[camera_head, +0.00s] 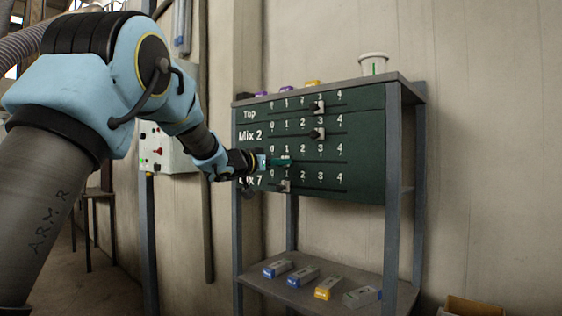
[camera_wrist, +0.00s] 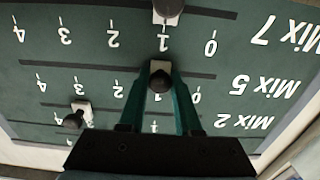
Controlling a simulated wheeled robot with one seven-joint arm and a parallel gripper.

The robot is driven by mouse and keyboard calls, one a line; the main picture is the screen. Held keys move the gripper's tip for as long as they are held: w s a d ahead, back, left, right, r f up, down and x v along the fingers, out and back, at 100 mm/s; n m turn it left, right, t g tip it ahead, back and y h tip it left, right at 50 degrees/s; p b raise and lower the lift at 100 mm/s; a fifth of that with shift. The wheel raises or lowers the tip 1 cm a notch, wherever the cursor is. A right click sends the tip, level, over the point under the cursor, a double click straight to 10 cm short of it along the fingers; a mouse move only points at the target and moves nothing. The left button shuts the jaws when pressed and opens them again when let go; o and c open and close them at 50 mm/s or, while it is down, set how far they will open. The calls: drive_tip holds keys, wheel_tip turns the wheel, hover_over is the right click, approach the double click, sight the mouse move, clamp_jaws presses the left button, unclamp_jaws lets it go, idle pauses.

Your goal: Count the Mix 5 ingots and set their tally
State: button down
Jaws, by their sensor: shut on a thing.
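The dark green tally board (camera_head: 365,150) has rows of sliders with marks 0 to 4. My gripper (camera_head: 284,162) is shut on the Mix 5 slider knob (camera_wrist: 162,78), which stands at mark 1. The Mix 5 label (camera_wrist: 255,84) shows in the wrist view; in the head view my gripper hides it. On the lower shelf (camera_head: 270,292) lie two blue-ended ingots (camera_head: 277,268) (camera_head: 303,275), a yellow-ended ingot (camera_head: 328,287) and a grey ingot (camera_head: 361,296) whose end colour is unclear. Their labels are too small to read.
The Top slider (camera_head: 318,107) and Mix 2 slider (camera_head: 318,133) are at 3; the Mix 7 slider (camera_head: 285,186) is at 1. Purple and yellow pieces (camera_head: 286,88) and a white cup (camera_head: 373,63) are on the top shelf. A box (camera_head: 470,306) is at lower right.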

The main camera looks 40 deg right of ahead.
drive_tip(key=c, duration=0.6)
unclamp_jaws()
drive_tip(key=shift+c, duration=0.2)
drive_tip(key=b+v, duration=0.3)
drive_tip(key=v, duration=0.7)
drive_tip(key=shift+a+b, duration=0.35)
drive_tip(key=shift+s, duration=0.1)
